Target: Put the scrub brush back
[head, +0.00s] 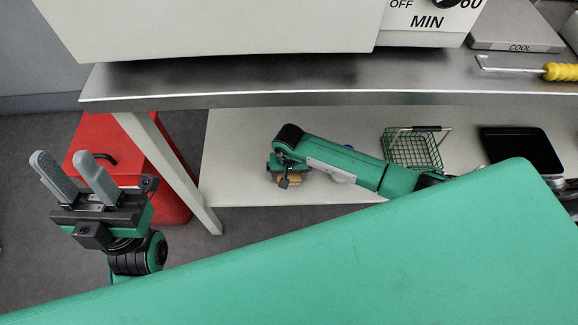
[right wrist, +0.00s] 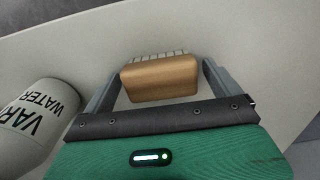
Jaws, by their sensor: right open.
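The scrub brush (right wrist: 160,80) has a brown wooden block and pale bristles on its far side. In the right wrist view it lies between the two fingers of my right gripper (right wrist: 160,70), which is open, with a gap visible on each side. In the head view the brush (head: 291,178) is a small brown patch on the lower shelf, mostly hidden by my right gripper (head: 280,178). My left gripper (head: 68,165) is open and empty, fingers pointing up, in front of the red cabinet.
A white bottle marked "WATER" (right wrist: 36,120) stands left of my right gripper. On the lower shelf (head: 235,150) are a green wire basket (head: 412,150) and a black tray (head: 521,150). The steel tabletop (head: 280,84) overhangs the shelf. The red cabinet (head: 120,140) stands left of the table leg.

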